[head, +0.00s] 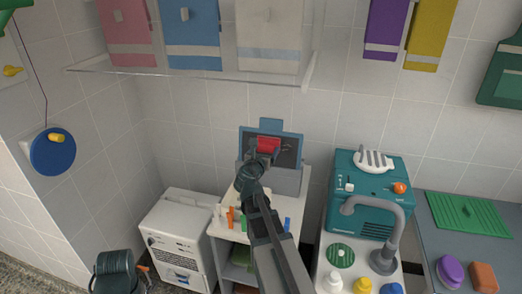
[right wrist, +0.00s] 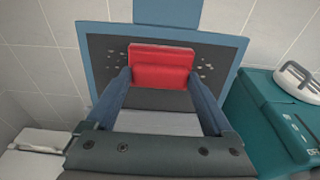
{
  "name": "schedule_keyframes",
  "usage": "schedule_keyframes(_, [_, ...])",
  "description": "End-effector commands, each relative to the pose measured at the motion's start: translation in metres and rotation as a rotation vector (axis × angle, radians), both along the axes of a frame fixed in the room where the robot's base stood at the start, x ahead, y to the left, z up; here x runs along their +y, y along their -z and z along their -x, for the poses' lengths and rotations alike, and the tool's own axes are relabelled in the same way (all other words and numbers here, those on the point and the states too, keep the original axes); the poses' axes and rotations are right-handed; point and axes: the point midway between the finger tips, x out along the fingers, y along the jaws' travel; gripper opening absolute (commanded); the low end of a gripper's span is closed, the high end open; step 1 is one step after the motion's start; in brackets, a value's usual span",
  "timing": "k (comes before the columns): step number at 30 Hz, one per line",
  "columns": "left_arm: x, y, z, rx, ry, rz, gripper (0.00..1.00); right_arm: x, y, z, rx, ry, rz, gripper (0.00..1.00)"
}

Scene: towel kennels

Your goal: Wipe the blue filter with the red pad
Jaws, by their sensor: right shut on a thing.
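The blue filter (head: 286,129) stands upright against the wall in the head view, a blue frame around a dark panel. In the right wrist view the filter (right wrist: 226,42) fills the upper middle, with pale specks on its dark panel on both sides of the pad. My right gripper (head: 265,152) is shut on the red pad (head: 268,144) in front of the panel. The pad (right wrist: 162,65) sits between the two fingers in the right wrist view (right wrist: 163,82). It overlaps the panel; I cannot tell whether it touches.
A teal machine (head: 345,213) stands right of the filter, with a grey tap (head: 398,225) in front. A white unit (head: 176,240) stands at left. Small coloured items lie on the white shelf unit (head: 216,229) below the filter.

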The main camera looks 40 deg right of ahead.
Motion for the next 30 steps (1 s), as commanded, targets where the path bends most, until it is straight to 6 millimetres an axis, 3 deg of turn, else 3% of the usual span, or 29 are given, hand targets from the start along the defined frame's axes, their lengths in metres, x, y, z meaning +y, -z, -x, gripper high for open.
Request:
schedule_keyframes(5, [0.000, 0.000, 0.000, 0.000, 0.000, 0.000, 0.49, -0.010, 0.000, 0.013, 0.001, 0.004, 0.001, 0.42])
schedule_keyframes(14, [0.000, 0.000, 0.000, 0.000, 0.000, 0.000, 0.49, -0.014, 0.000, 0.017, 0.001, 0.003, 0.001, 0.42])
schedule_keyframes(30, [0.000, 0.000, 0.000, 0.000, 0.000, 0.000, 0.49, -0.034, 0.000, 0.041, 0.001, 0.001, 0.001, 0.42])
